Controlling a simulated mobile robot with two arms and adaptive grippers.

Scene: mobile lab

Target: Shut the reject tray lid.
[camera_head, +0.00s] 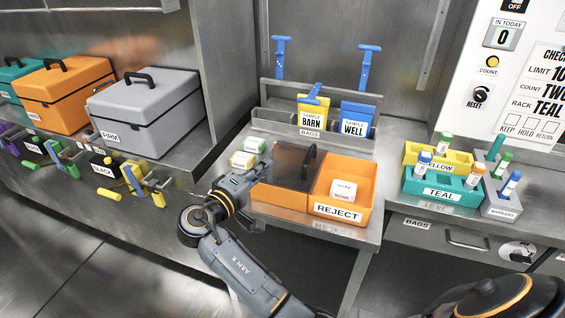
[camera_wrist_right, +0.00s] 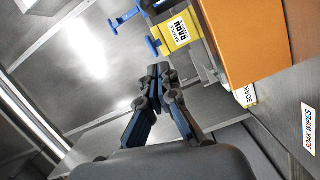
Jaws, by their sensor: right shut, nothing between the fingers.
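The orange reject tray (camera_head: 341,211) stands on the steel bench in the head view, with a REJECT label on its front. Its dark see-through lid (camera_head: 292,160), with a black handle, is over the left part. The right part is open and shows a white SOAK packet (camera_head: 343,190) inside. My right gripper (camera_head: 243,184) is at the tray's left end, shut and empty; whether it touches the tray is unclear. In the right wrist view its fingertips (camera_wrist_right: 160,73) are together, with an orange tray wall (camera_wrist_right: 248,38) to the upper right. My left gripper is out of view.
Soak wipes packs (camera_head: 242,160) lie just left of the tray. Behind stand the bag holders with a yellow BARN bag (camera_head: 312,121) and a blue WELL bag (camera_head: 355,127). A teal rack (camera_head: 440,190) with vials is to the right. Lidded boxes (camera_head: 150,110) stand at left.

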